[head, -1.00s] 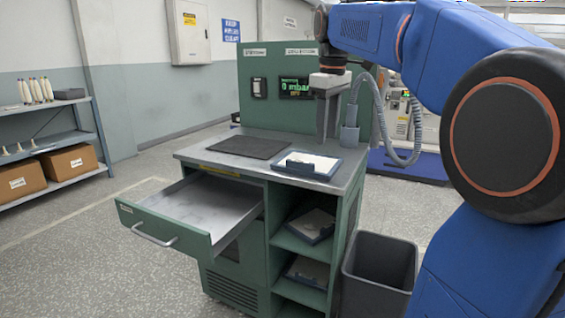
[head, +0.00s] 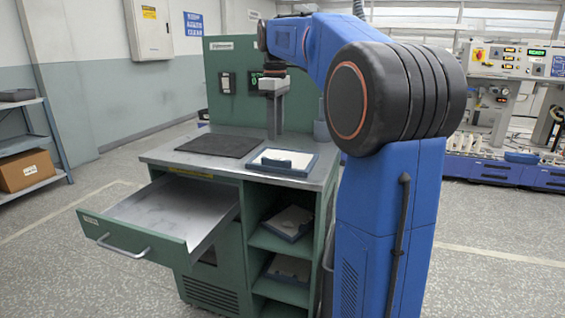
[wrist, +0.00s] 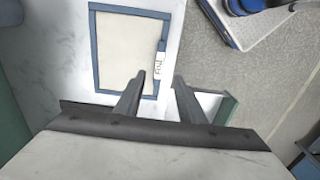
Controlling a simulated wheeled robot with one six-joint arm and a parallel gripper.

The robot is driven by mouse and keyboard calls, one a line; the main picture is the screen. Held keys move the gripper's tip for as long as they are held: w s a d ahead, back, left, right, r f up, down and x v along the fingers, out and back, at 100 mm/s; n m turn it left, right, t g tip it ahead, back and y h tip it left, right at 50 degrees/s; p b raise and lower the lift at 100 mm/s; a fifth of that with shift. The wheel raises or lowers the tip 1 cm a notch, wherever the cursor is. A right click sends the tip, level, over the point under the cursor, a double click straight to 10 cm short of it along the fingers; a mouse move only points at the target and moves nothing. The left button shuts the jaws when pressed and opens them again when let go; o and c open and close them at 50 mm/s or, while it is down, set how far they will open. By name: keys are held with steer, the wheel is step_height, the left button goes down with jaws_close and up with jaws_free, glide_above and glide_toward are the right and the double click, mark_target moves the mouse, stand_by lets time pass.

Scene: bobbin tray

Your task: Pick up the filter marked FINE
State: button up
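A blue-framed filter with a pale, cream-coloured face lies flat on the cabinet top (head: 165,156), and its frame (head: 282,171) shows in the head view. In the wrist view the filter (wrist: 125,50) has a small white label (wrist: 158,65) on its right side; the lettering looks like FINE but is small. My gripper (wrist: 160,78) is open, with its fingers apart and nothing between them. The fingertips appear near the filter's lower right edge in the wrist view. In the head view my gripper (head: 275,136) hangs pointing down behind the filter. I cannot tell its exact height.
Two more blue-framed filters lie on the shelves below, an upper one (head: 288,222) and a lower one (head: 287,268). A dark mat (head: 217,146) lies left of the top filter. An open, empty drawer (head: 165,210) juts out at the front left.

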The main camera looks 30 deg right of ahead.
steer(key=shift+w+d+f, duration=0.1)
steer(key=shift+f, duration=4.7)
jaws_close()
